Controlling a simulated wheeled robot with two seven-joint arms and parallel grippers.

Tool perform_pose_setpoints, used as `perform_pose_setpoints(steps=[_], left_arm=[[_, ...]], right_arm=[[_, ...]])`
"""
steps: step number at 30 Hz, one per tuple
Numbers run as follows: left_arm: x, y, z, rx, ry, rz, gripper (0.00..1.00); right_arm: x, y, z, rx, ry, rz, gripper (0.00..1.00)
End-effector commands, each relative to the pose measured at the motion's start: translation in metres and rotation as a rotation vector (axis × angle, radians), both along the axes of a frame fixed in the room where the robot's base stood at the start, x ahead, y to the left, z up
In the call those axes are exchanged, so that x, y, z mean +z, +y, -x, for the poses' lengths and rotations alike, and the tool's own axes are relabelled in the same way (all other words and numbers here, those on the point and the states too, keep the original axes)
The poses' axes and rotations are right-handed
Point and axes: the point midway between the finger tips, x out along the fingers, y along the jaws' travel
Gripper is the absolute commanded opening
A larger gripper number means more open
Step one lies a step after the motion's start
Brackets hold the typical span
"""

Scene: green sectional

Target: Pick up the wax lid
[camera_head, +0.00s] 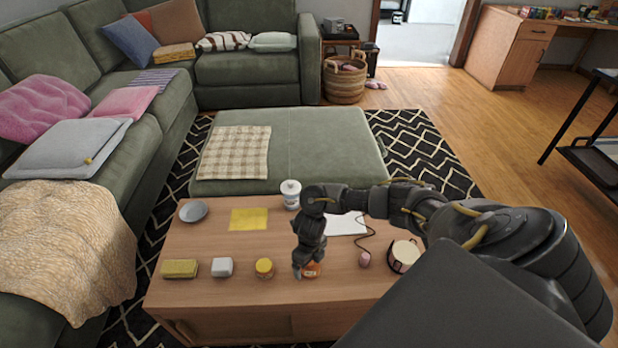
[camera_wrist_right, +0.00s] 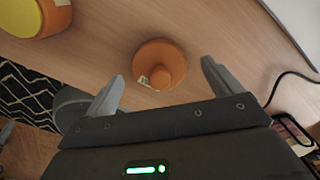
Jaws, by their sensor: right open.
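The wax lid is an orange round lid with a knob on top and a small pale label. It lies on the wooden coffee table, and in the wrist view (camera_wrist_right: 160,62) it shows whole between my fingers. In the head view the wax lid (camera_head: 312,270) is partly hidden behind my right gripper (camera_head: 301,272). My right gripper, also seen in the wrist view (camera_wrist_right: 162,68), is open and empty, with a finger on either side of the lid and no visible contact. My left gripper is not in view.
On the coffee table (camera_head: 215,300), an orange jar with a yellow top (camera_head: 264,268) stands left of the lid. A white block (camera_head: 222,267) and yellow sponge (camera_head: 180,268) lie farther left. A corded pink mouse (camera_head: 365,260) and round case (camera_head: 404,254) are to the right.

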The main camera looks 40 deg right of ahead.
Motion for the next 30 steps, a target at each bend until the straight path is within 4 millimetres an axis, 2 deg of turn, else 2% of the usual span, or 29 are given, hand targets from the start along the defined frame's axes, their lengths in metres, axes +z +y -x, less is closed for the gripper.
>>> perform_pose_setpoints(steps=[3,11,14,22,30], left_arm=[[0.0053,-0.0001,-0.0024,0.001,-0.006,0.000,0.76],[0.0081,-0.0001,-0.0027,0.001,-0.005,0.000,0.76],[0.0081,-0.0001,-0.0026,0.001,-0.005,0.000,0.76],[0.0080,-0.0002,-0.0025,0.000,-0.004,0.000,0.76],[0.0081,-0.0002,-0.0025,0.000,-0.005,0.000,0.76]], right_arm=[[-0.0131,0.0003,-0.0002,-0.001,0.000,0.000,0.91],[-0.0150,0.0004,-0.0007,0.000,-0.002,0.000,0.91],[-0.0149,0.0004,-0.0007,0.000,-0.002,0.000,0.81],[-0.0147,0.0003,-0.0007,0.000,-0.002,0.000,0.45],[-0.0144,0.0003,-0.0008,0.000,-0.002,0.000,0.43]])
